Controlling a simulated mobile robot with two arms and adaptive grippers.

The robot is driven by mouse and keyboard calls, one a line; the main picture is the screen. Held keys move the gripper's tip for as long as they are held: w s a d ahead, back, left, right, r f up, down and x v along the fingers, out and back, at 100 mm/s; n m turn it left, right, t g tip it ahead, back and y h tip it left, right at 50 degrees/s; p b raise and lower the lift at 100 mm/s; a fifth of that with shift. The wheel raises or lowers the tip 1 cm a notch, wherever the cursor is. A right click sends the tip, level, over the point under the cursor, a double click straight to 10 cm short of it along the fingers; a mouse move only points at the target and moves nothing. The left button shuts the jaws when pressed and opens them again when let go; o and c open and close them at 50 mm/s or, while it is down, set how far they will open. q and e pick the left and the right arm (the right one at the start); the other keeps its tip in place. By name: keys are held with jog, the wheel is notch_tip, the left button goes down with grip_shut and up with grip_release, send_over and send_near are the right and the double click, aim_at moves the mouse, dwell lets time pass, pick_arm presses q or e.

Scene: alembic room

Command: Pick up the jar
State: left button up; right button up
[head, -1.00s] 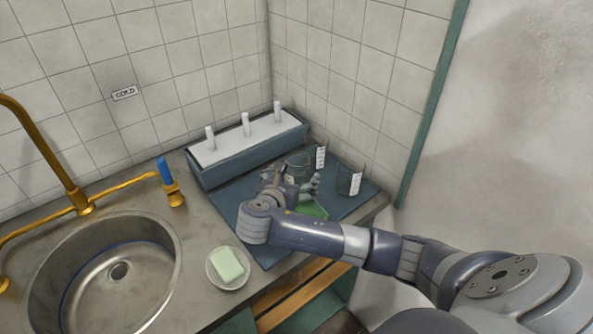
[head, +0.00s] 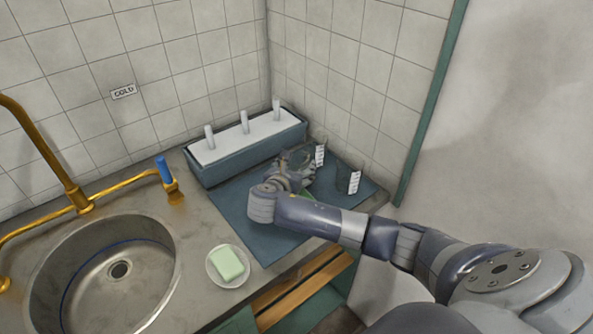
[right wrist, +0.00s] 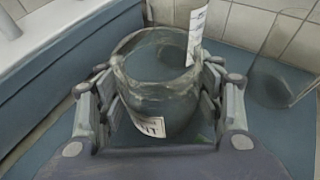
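A clear glass jar (head: 297,158) stands on the blue-grey mat beside the white-topped trough. In the right wrist view the jar (right wrist: 158,95) sits upright between the two fingers of my right gripper (right wrist: 160,85), with a white label low on its near side. The fingers lie close along both sides of the jar, spread about its width; firm contact is not clear. In the head view my right gripper (head: 297,172) partly covers the jar. My left gripper is not in view.
The trough (head: 245,150) with white pegs is close behind. A soap dish (head: 228,266) and the sink (head: 105,275) lie left.

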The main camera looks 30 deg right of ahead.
aim_at(300, 153)
jog(key=c, duration=0.4)
jog(key=shift+w+r, duration=0.1)
jog(key=shift+r, duration=0.5)
notch_tip(300, 153, up, 3)
jog(key=shift+f, duration=0.2)
jog(key=s+a+r+n+t+y, duration=0.2)
jog(key=s+a+r+n, duration=0.1)
jog(key=s+a, duration=1.25)
jog(key=shift+s+a+r+n+t+y+p, duration=0.3)
jog(key=shift+s+a+r+p, duration=0.35)
jog(key=shift+r, duration=0.35)
jog(key=shift+s+a+r+n+t+y+p, duration=0.15)
jog(key=shift+s+a+r+n+y+p, duration=0.25)
jog(key=shift+s+r, duration=0.5)
jog(key=shift+s+a+r+n+t+y+p, duration=0.1)
jog(key=shift+s+a+r+t+y+p, duration=0.15)
jog(key=shift+s+a+r+y+p, duration=0.6)
